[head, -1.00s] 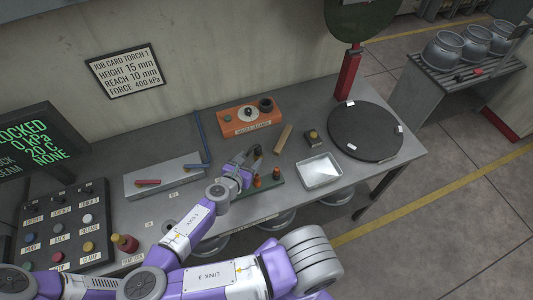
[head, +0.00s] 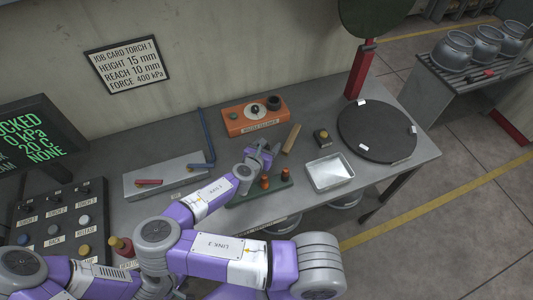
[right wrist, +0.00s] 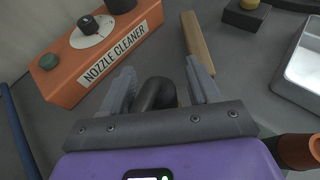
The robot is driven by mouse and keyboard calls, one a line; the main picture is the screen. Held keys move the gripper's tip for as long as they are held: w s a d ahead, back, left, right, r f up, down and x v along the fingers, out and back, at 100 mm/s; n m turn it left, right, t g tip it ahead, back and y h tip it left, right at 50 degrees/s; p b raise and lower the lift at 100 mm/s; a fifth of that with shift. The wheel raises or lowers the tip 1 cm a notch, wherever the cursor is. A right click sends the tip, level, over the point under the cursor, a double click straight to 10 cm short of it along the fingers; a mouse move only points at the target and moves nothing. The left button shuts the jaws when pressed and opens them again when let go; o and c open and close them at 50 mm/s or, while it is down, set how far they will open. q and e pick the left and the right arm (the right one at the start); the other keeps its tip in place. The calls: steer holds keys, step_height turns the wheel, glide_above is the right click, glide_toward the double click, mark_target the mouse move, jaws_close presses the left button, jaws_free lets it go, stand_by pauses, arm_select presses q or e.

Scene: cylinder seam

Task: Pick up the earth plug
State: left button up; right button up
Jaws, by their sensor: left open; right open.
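A black bent piece (right wrist: 155,95), which looks like the earth plug, stands between the fingers of my right gripper (right wrist: 160,85) in the right wrist view. A small brassy bit shows beside it. The fingers are open on either side of it, with gaps visible. In the head view my right gripper (head: 266,153) is low over the bench, behind a green rack (head: 240,199) with orange-brown cylinders (head: 264,182). There it mostly hides the black piece. My left gripper's fingers are not in view.
The orange nozzle cleaner (head: 254,117) stands behind the gripper, and a wooden bar (head: 291,138) lies to its right. Further right are a small yellow-topped block (head: 321,136), a metal tray (head: 330,173) and a dark round plate (head: 376,133).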

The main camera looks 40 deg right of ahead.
jaws_close()
